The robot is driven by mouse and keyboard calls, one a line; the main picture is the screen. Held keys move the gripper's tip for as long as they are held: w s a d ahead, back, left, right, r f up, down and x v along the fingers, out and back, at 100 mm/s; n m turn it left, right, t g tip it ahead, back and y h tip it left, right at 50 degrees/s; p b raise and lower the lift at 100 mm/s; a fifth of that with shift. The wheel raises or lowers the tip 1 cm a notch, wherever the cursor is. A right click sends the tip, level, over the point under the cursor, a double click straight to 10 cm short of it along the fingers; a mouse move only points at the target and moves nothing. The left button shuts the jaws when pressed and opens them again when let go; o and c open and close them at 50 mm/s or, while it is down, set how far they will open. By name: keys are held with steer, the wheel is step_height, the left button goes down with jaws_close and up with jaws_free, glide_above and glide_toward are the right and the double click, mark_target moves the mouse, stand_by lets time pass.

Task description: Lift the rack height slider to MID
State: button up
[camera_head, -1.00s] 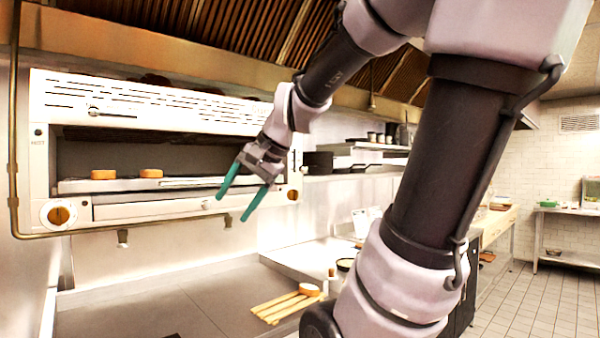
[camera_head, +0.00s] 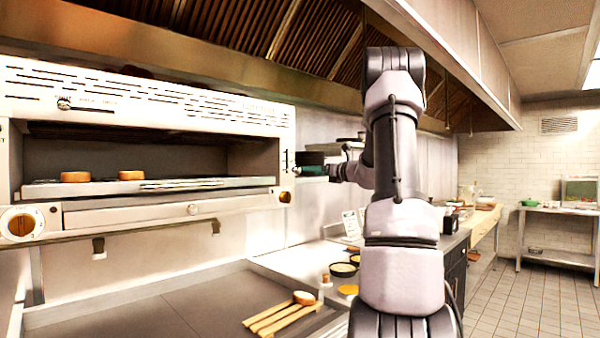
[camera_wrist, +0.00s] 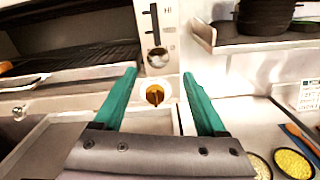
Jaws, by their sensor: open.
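The rack height slider is on the right front panel of the broiler (camera_head: 245,112). In the wrist view its round metal knob (camera_wrist: 158,57) sits at the low end of a dark vertical slot (camera_wrist: 154,22), with "HI" marked near the top. The other marks are too small to read. My gripper (camera_wrist: 158,75) is open and empty, its two green fingers pointing at the panel. The fingertips lie to either side of and slightly below the knob in the picture; I cannot tell the remaining distance. In the head view the gripper (camera_head: 311,171) is at the panel's right, partly hidden by my arm.
An orange dial (camera_wrist: 155,94) sits just below the slider. A shelf with a dark pot (camera_wrist: 264,15) is close on the right. Bread pieces (camera_head: 75,177) lie on the broiler rack.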

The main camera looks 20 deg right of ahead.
mark_target(300, 170)
steer(key=x, duration=1)
steer(key=shift+a, duration=0.15)
jaws_close()
steer(key=shift+f, duration=0.1)
stand_by(0.9)
